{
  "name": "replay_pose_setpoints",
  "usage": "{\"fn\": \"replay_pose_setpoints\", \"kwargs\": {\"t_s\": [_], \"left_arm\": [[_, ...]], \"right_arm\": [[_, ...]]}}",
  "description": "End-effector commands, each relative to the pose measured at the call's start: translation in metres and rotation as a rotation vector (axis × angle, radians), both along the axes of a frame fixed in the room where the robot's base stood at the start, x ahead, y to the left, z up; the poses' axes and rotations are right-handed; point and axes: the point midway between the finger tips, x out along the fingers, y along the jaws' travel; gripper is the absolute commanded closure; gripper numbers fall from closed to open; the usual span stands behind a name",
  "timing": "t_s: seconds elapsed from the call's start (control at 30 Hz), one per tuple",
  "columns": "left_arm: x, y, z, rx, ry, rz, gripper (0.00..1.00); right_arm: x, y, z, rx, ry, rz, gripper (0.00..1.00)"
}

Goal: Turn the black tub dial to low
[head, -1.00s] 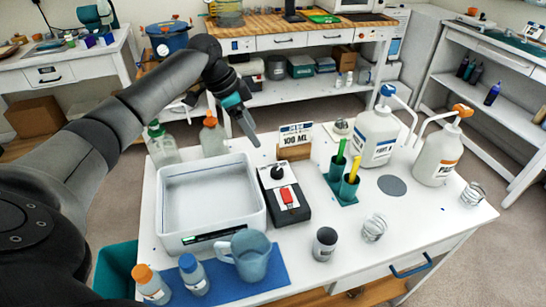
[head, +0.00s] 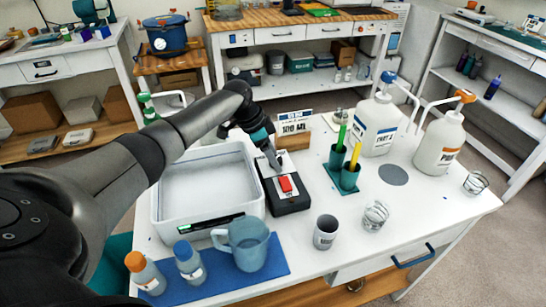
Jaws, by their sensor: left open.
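The white tub (head: 160,232) stands at the left of the white table. Against its right side is a control box (head: 290,204) with a white top face, a black body and a red switch (head: 285,184). My left gripper (head: 275,164) points down over the far end of the box, where the black dial is. The gripper covers the dial, so its pointer and setting cannot be read. The left gripper is open. I cannot tell whether its fingers touch the dial. My right gripper is not in view.
A 100 ML sign (head: 295,128) stands just behind the gripper. A green holder (head: 342,181) with green and yellow sticks is to the right, with two white pump bottles (head: 376,125) beyond. A jug (head: 248,246) and small bottles sit on a blue mat (head: 225,286) in front.

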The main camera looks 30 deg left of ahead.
Motion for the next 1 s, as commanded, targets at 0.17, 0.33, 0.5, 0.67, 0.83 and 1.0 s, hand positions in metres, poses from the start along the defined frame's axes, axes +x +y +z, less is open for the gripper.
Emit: {"fn": "replay_pose_setpoints", "kwargs": {"t_s": [0.17, 0.33, 0.5, 0.67, 0.83, 1.0], "left_arm": [[0.0003, -0.0001, -0.0002, 0.0, 0.0, 0.0, 0.21], [0.0, 0.0, -0.0001, 0.0, 0.0, 0.0, 0.33], [0.0, 0.0, -0.0001, 0.0, 0.0, 0.0, 0.52], [-0.0002, 0.0, -0.0002, 0.0, 0.002, 0.001, 0.7], [-0.0002, 0.0001, -0.0002, 0.0, 0.002, 0.001, 0.89], [-0.0004, 0.0001, -0.0002, 0.0, 0.002, 0.001, 1.0]], "right_arm": [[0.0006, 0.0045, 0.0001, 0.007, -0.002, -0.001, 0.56], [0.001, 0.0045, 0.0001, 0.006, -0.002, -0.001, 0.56], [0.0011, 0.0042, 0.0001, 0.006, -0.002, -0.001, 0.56], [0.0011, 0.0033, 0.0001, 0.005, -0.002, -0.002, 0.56], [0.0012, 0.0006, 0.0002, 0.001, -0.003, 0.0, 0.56], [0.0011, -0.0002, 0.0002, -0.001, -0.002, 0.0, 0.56]]}}
